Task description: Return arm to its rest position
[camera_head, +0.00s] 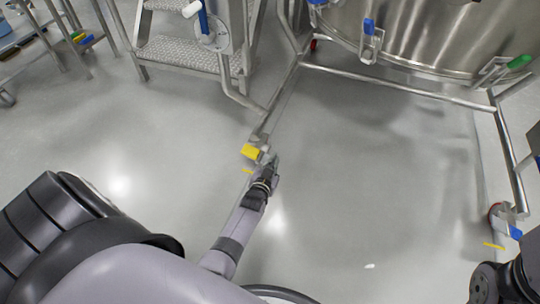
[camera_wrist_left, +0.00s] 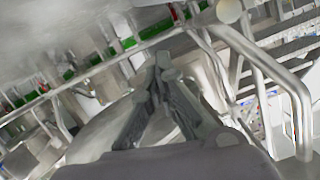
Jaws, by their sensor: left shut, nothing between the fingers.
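My left arm comes in from the lower left in the head view and reaches out low over the floor. My left gripper (camera_head: 274,161) is at its end, small and dark, beside a yellow caster tab in the picture. I cannot tell whether they touch. In the left wrist view the gripper's two fingers (camera_wrist_left: 162,66) meet at the tips, with nothing held between them. My right gripper does not show.
A large steel vessel (camera_head: 430,35) on a tubular wheeled frame (camera_head: 400,88) stands at the upper right. Metal steps (camera_head: 180,52) stand at the upper left. A yellow tab (camera_head: 250,151) is by my gripper. The grey floor (camera_head: 370,190) is mostly clear.

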